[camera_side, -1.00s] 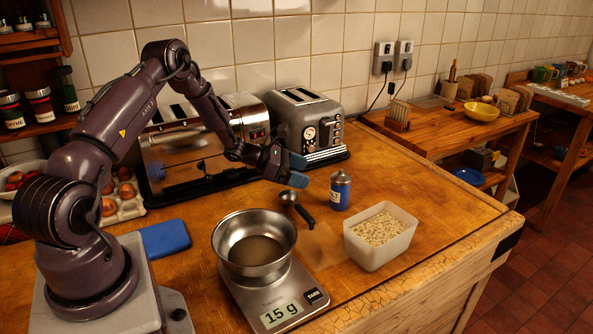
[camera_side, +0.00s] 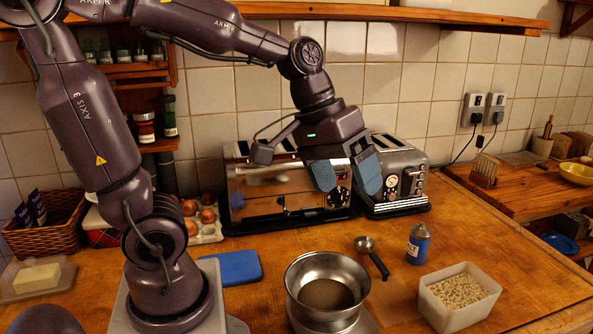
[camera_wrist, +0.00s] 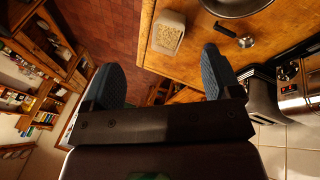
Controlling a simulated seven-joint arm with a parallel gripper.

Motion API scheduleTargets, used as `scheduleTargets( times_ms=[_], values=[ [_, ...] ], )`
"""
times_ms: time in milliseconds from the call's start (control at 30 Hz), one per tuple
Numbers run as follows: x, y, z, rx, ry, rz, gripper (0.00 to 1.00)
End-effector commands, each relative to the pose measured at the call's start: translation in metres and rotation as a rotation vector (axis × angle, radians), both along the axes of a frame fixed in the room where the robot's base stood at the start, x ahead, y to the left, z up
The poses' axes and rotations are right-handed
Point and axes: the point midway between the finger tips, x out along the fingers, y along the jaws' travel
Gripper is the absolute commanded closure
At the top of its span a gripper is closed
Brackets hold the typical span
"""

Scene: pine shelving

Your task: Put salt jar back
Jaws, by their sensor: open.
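The salt jar (camera_side: 418,244) is a small blue jar with a grey metal lid and a white label. It stands upright on the wooden counter, behind the tub of oats. My gripper (camera_side: 347,177) is open and empty in the side view, raised above the counter to the upper left of the jar, in front of the toasters. In the wrist view my gripper (camera_wrist: 163,78) shows two blue-grey fingers spread wide with nothing between them. I cannot make out the salt jar in the wrist view.
A metal bowl (camera_side: 297,284) sits on the scale, with a scoop (camera_side: 371,254) beside it. A white tub of oats (camera_side: 432,302) is at the right. Two toasters (camera_side: 405,160) stand at the back. Spice jars stand on a wall shelf (camera_side: 160,146).

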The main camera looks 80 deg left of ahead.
Motion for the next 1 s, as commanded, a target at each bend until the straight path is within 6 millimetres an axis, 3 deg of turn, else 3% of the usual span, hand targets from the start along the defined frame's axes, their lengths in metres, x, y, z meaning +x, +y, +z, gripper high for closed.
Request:
scheduleTargets(
  times_ms=[100,300,1000],
  values=[
    [-0.036,-0.002,0.01,0.183,-0.1,-0.177,0.16],
    [-0.065,0.004,0.013,0.363,-0.19,-0.332,0.16],
    [-0.069,0.006,0.013,0.396,-0.203,-0.357,0.16]
  ],
)
